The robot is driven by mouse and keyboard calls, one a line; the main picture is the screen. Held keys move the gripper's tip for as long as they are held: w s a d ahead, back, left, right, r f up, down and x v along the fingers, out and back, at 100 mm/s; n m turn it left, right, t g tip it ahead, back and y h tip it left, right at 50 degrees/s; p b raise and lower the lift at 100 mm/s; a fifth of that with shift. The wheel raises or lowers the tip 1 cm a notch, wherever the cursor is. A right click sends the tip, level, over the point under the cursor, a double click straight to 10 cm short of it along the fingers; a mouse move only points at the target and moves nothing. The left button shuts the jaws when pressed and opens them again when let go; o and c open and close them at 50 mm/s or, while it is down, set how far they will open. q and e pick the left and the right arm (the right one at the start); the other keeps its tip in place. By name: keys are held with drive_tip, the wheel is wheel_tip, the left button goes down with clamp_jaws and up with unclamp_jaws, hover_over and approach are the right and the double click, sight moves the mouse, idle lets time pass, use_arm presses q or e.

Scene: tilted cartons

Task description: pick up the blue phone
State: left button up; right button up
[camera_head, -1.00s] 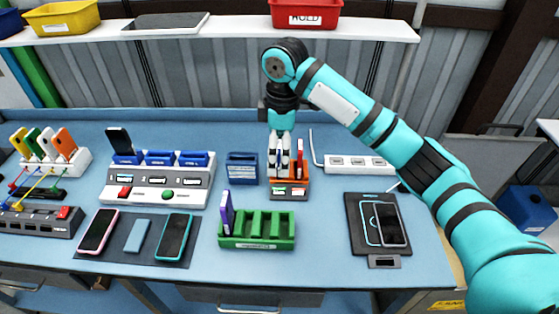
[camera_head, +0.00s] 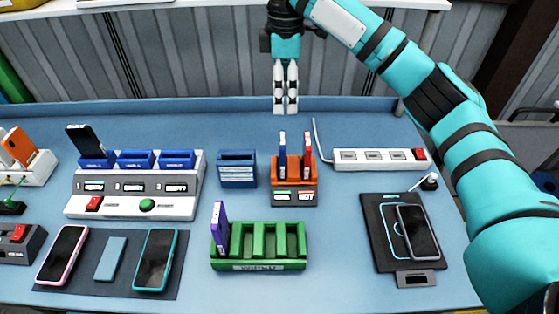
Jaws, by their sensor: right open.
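No phone is plainly all blue. A teal-edged phone (camera_head: 156,259) and a pink-edged phone (camera_head: 62,254) lie screen up on a dark mat, with a plain blue slab (camera_head: 111,259) between them. A dark phone (camera_head: 419,231) lies on a black pad at right. Another dark phone (camera_head: 86,142) leans in a blue slot of the white dock. Thin white slabs stand in the orange holder, one blue-edged (camera_head: 282,157) and one red-edged (camera_head: 307,158). My right gripper (camera_head: 286,107) points down, open and empty, above and behind this holder. My left gripper is not in view.
A green rack (camera_head: 258,262) holds one purple slab (camera_head: 220,229) at its left end. A blue box (camera_head: 237,171) stands left of the orange holder (camera_head: 294,195). A white power strip (camera_head: 374,159) is at right. A shelf edge (camera_head: 380,5) crosses the top.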

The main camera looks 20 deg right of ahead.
sight(282, 137)
drive_tip(key=f, duration=0.4)
drive_tip(key=f+p, duration=0.1)
drive_tip(key=f, duration=0.4)
drive_tip(key=w+f+p, duration=0.1)
drive_tip(key=f, duration=0.3)
drive_tip(key=shift+f, duration=0.15)
drive_tip(key=f, duration=0.1)
drive_tip(key=f+p, duration=0.1)
drive_tip(key=f, duration=0.1)
drive_tip(key=f+p, duration=0.1)
drive_tip(key=shift+s+a+f, duration=0.1)
drive_tip(key=shift+s+f, duration=0.15)
drive_tip(key=shift+f, duration=0.4)
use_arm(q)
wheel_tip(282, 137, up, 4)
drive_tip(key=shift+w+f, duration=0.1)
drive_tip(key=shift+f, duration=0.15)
use_arm(e)
drive_tip(key=c, duration=1.1)
drive_tip(key=shift+o, duration=0.2)
drive_tip(key=shift+r, duration=0.1)
